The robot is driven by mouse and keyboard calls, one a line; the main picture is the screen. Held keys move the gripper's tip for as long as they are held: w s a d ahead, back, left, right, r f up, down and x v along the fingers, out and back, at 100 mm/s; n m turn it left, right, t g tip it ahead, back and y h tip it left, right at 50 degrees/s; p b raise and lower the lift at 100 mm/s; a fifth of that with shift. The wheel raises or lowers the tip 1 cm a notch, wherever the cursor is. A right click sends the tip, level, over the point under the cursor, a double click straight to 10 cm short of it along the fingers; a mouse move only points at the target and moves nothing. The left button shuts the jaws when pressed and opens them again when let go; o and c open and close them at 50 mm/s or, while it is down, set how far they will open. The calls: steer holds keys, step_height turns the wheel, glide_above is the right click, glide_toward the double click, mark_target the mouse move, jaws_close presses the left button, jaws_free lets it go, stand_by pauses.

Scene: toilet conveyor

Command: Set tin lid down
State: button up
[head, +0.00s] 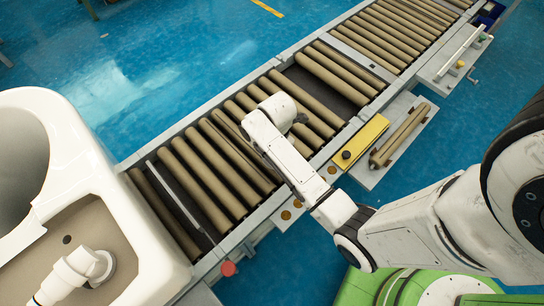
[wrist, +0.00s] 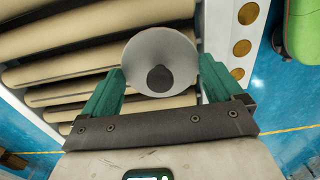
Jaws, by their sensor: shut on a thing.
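The lid is over the edge of a conveyor with tan rollers (wrist: 60,42). I cannot tell whether the lid touches the rollers. In the head view my white arm reaches over the conveyor (head: 205,170), and its end hides the gripper and the lid. No tin can be made out in either view.
A large white ceramic piece (head: 120,200) stands at the left on the conveyor's near end. A red button (head: 228,268) is on the near edge. Blue floor lies around.

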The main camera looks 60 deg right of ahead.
steer(key=shift+w+d+f, duration=0.15)
steer(key=shift+w+f, duration=0.3)
steer(key=shift+f, duration=0.1)
steer(key=shift+w+d+f, duration=0.15)
steer(key=shift+w+f, duration=0.25)
steer(key=shift+f, duration=0.15)
steer(key=shift+w+f+b, duration=0.15)
steer(key=shift+f+b, duration=0.5)
steer(key=shift+f, duration=1)
steer(key=shift+f, duration=0.15)
steer(key=o, duration=0.7)
